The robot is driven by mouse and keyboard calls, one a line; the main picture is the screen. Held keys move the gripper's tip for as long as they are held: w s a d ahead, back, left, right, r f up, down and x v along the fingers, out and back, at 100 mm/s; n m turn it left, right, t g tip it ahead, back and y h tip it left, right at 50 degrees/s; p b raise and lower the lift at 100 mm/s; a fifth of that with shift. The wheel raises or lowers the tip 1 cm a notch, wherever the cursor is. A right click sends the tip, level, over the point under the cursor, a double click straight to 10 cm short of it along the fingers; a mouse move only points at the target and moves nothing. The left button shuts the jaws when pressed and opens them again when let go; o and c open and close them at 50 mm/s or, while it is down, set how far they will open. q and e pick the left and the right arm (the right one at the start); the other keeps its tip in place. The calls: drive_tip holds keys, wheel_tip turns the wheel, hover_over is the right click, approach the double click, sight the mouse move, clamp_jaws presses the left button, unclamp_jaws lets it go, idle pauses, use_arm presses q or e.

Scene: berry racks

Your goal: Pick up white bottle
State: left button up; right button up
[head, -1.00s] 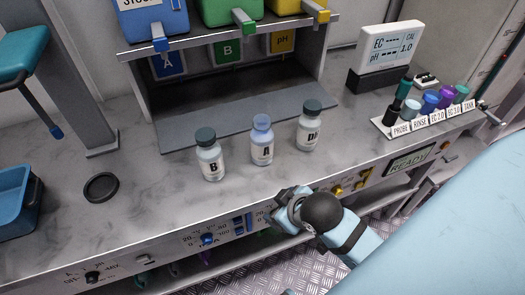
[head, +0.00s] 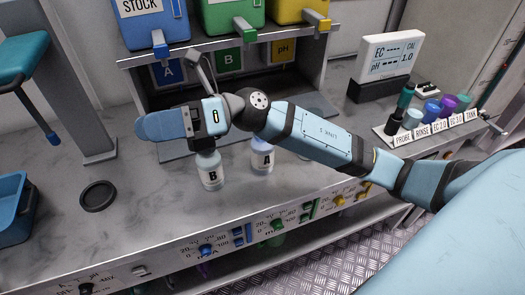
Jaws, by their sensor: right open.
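Two small whitish bottles stand upright on the grey marbled counter. The bottle labelled B (head: 210,171) is on the left, and its cap is mostly hidden by my right gripper. The bottle labelled A (head: 262,158) stands to its right, its top covered by my right arm. A third bottle, dark-capped and labelled with a D in the earlier frame, is hidden behind my arm now. My right gripper (head: 155,124) is open and points left, at or just above the top of bottle B. I cannot tell whether it touches. My left gripper is not in view.
A dispenser rack (head: 109,70) with blue, green and yellow containers stands behind the bottles. A black round lid (head: 97,196) lies at left, near a blue bin (head: 12,212). A tray of coloured vials (head: 411,140) and a display (head: 389,54) are at right. The front-left counter is clear.

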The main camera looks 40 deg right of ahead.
drive_tip(key=d+f+n+g+h, duration=0.3)
drive_tip(key=f+n+h, duration=0.2)
drive_tip(key=n+h, duration=0.15)
drive_tip(key=n+t+h, duration=0.1)
drive_tip(key=t+h, duration=0.1)
drive_tip(key=h, duration=1.2)
hover_over(263, 149)
drive_tip(key=w, duration=0.3)
wheel_tip(263, 149, down, 13)
drive_tip(key=d, duration=0.1)
drive_tip(key=shift+s+d, duration=0.2)
drive_tip(key=shift+s, duration=0.1)
drive_tip(key=c, duration=0.6)
clamp_jaws()
drive_tip(key=shift+r, duration=0.1)
